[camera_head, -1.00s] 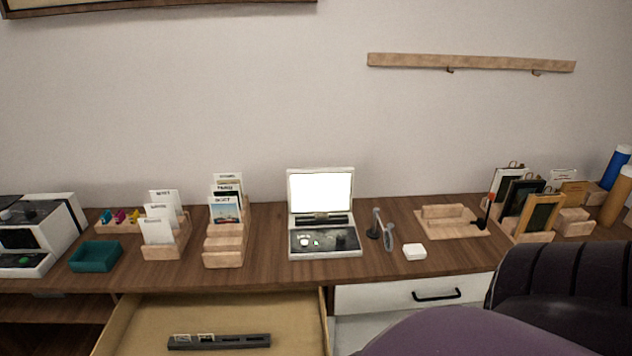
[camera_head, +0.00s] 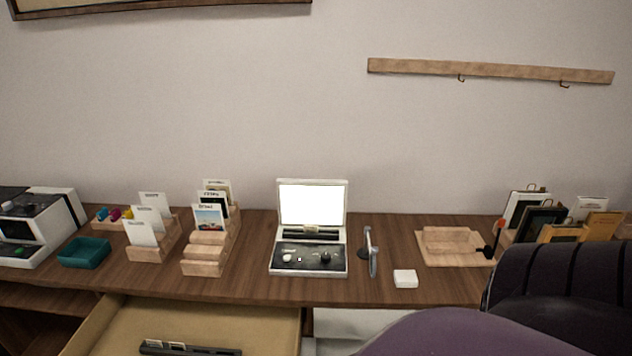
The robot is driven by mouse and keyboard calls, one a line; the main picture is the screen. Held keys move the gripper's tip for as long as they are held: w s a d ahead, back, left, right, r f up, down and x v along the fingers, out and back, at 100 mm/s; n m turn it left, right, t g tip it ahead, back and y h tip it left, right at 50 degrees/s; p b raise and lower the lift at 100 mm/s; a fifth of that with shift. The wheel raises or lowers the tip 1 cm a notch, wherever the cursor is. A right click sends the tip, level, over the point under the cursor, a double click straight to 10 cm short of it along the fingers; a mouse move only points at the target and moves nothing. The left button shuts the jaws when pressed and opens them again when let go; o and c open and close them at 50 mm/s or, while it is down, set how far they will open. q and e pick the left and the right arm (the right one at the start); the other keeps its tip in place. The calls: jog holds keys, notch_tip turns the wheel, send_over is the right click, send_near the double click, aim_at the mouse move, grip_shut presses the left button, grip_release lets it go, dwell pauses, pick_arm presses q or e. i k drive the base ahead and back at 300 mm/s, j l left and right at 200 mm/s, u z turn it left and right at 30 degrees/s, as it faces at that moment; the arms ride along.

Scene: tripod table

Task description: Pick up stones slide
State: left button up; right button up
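No slide can be read as the stones slide; labels are too small. A dark slide holder (camera_head: 190,350) with two small white-edged slides lies in the open drawer (camera_head: 235,322), cut by the bottom edge. Picture cards stand in the stepped middle wooden rack (camera_head: 205,267), the front one a landscape card (camera_head: 208,218). White cards (camera_head: 140,232) stand in the left wooden rack (camera_head: 150,253). A white device with a lit screen (camera_head: 312,204) stands open on the desk. Neither of my grippers is in view.
A teal tray (camera_head: 84,252) and a white machine (camera_head: 35,228) are at left. A magnifier on a stand (camera_head: 372,255) and a small white box (camera_head: 405,279) are right of centre. A wooden board (camera_head: 455,258) and framed pictures (camera_head: 540,222) are further right.

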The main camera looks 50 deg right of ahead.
aim_at(307, 228)
jog(key=k+l, duration=0.15)
jog(key=l, duration=0.25)
jog(key=k+l, duration=0.2)
jog(key=l, duration=0.2)
jog(key=k+l+u, duration=0.1)
jog(key=l, duration=0.35)
jog(key=k+l, duration=0.2)
jog(key=l, duration=0.15)
